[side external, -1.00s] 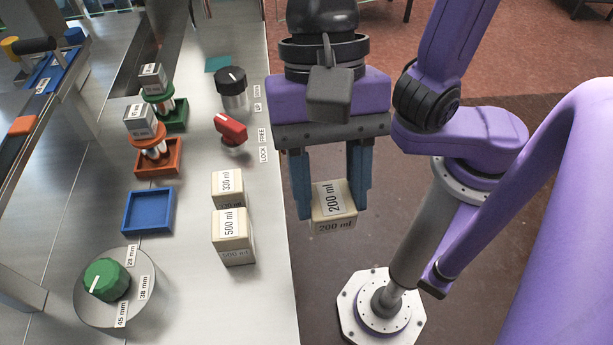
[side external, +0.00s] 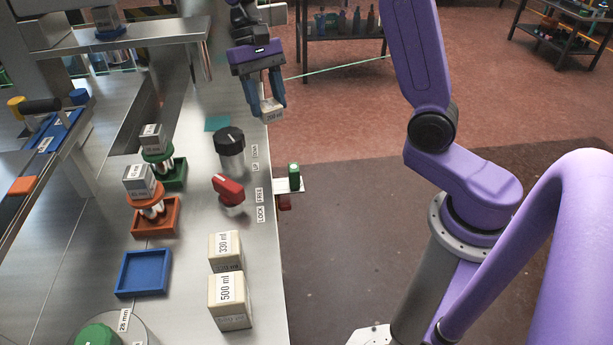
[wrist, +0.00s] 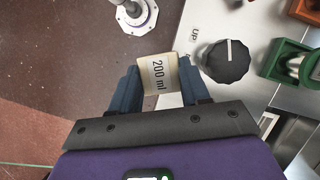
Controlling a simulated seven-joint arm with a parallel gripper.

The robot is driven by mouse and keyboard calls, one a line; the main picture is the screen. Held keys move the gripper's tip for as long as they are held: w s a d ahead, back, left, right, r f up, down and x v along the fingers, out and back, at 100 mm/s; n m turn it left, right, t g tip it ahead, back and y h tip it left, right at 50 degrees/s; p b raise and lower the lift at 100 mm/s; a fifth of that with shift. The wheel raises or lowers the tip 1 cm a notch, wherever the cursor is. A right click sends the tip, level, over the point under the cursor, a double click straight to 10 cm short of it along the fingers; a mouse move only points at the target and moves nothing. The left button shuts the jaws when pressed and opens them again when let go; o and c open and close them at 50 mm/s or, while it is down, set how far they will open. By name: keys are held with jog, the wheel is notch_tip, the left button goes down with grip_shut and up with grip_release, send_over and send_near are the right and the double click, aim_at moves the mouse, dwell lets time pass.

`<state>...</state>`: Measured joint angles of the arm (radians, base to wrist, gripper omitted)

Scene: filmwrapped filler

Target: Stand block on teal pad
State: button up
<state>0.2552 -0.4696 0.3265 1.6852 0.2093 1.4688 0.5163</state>
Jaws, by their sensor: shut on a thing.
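The cream block labelled 200 ml (side external: 272,116) is between the blue fingers of my gripper (side external: 268,105), which is shut on it. In the side view they are at the far right edge of the steel bench, right of the teal pad (side external: 216,123). The teal pad lies flat and bare on the bench. In the wrist view the block (wrist: 157,72) sits between the fingertips with its label facing the camera. The side view does not clearly show how high the block is above the bench.
A black knob (side external: 229,145) and red switch (side external: 228,188) rise from the bench near the pad. Blocks labelled 330 ml (side external: 226,250) and 500 ml (side external: 230,300) stand nearer. A blue tray (side external: 143,273) is empty. Green (side external: 174,172) and orange (side external: 155,217) holders carry capped items.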

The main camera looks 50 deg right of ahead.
jog(key=w+d+f, duration=0.1)
jog(key=w+d, duration=0.1)
jog(key=d, duration=0.5)
jog(key=s+f+n+h, duration=0.1)
jog(key=s+f+n, duration=0.3)
jog(key=f, duration=0.9)
jog(key=shift+s+f+h, duration=0.25)
jog(key=shift+s+h, duration=0.05)
jog(key=shift+s, duration=0.85)
jog(key=shift+d+r, duration=0.1)
jog(key=shift+r, duration=0.05)
